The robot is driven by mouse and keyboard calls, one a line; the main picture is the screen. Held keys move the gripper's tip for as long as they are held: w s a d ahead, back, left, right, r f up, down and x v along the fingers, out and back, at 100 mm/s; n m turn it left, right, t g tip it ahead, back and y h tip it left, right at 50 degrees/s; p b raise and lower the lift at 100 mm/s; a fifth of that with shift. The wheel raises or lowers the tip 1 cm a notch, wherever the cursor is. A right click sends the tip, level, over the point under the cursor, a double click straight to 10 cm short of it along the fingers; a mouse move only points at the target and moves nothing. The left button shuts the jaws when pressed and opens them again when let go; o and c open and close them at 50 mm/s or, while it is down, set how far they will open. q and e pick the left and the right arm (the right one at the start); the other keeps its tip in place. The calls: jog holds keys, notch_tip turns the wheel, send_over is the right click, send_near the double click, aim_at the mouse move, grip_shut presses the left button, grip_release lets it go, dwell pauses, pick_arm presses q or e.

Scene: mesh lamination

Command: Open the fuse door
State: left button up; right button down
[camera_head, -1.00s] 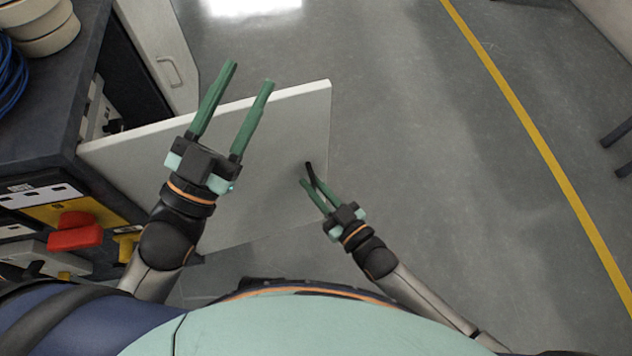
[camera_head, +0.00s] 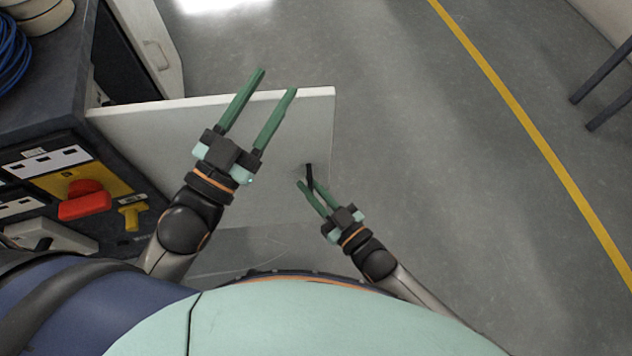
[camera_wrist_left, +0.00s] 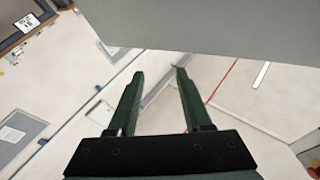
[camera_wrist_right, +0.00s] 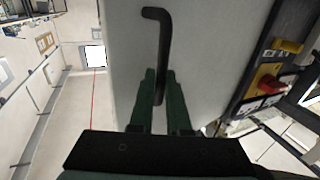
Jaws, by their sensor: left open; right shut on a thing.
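The fuse door (camera_head: 215,135) is a pale grey panel that stands swung out from the dark cabinet in the head view. Its black bar handle (camera_head: 309,172) is near its free edge and shows large in the right wrist view (camera_wrist_right: 157,50). My right gripper (camera_head: 306,184) is shut on the handle, with its green fingers on either side of the bar's lower part. My left gripper (camera_head: 278,82) is open and empty, its fingers over the door's top edge in the head view. In the left wrist view the open fingers (camera_wrist_left: 159,72) have nothing between them.
The dark cabinet (camera_head: 60,95) is at the left. A red switch (camera_head: 85,203) and a yellow part (camera_head: 132,214) are on its front. Blue cable (camera_head: 10,55) lies on top. Another pale door (camera_head: 150,45) stands behind.

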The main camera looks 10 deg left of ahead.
pick_arm(q)
jog(key=shift+s+d+f, duration=0.2)
jog(key=shift+f, duration=0.15)
pick_arm(e)
jog(key=shift+s+a, duration=0.1)
jog(key=shift+s, duration=0.45)
pick_arm(q)
jog(key=shift+r, duration=0.15)
pick_arm(e)
jog(key=c, duration=0.9)
grip_release()
jog(key=shift+w, duration=0.1)
